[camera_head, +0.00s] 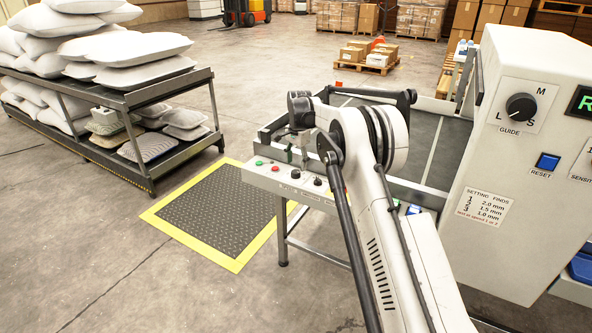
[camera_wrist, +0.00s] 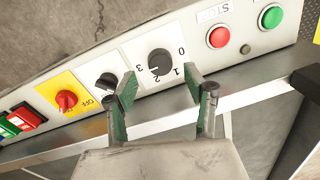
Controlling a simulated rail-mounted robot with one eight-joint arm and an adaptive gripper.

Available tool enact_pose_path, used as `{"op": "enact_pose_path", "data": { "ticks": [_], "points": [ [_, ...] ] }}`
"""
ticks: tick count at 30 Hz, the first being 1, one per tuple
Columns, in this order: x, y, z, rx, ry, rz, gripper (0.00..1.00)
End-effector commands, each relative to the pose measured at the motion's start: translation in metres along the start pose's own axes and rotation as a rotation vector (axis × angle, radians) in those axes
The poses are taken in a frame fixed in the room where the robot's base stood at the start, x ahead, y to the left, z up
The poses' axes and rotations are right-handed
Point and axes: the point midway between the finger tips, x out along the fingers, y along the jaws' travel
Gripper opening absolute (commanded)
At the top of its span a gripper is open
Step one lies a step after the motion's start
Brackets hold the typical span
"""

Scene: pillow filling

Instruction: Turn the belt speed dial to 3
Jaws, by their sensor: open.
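The belt speed dial (camera_wrist: 160,62) is a round black knob on a white plate marked 0 to 3, in the middle of the wrist view. My gripper (camera_wrist: 161,83) is open and empty. Its two green-padded fingers stand on either side of the dial's lower edge, apart from the knob as far as I can see. In the head view my gripper is small and partly hidden by the arm.
A red stop button (camera_wrist: 219,37) and a green button (camera_wrist: 271,18) lie right.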

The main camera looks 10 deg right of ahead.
Motion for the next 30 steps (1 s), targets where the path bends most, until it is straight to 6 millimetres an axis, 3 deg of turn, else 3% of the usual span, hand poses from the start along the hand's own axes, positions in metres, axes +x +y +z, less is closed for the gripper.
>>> {"op": "enact_pose_path", "data": {
  "ticks": [6,12,30],
  "points": [
    [-0.044,0.000,0.000,0.000,0.000,0.000,0.48],
    [-0.069,0.000,0.000,0.000,0.000,0.000,0.48],
    [-0.088,0.003,0.003,-0.011,0.005,-0.006,0.48]
  ]
}}
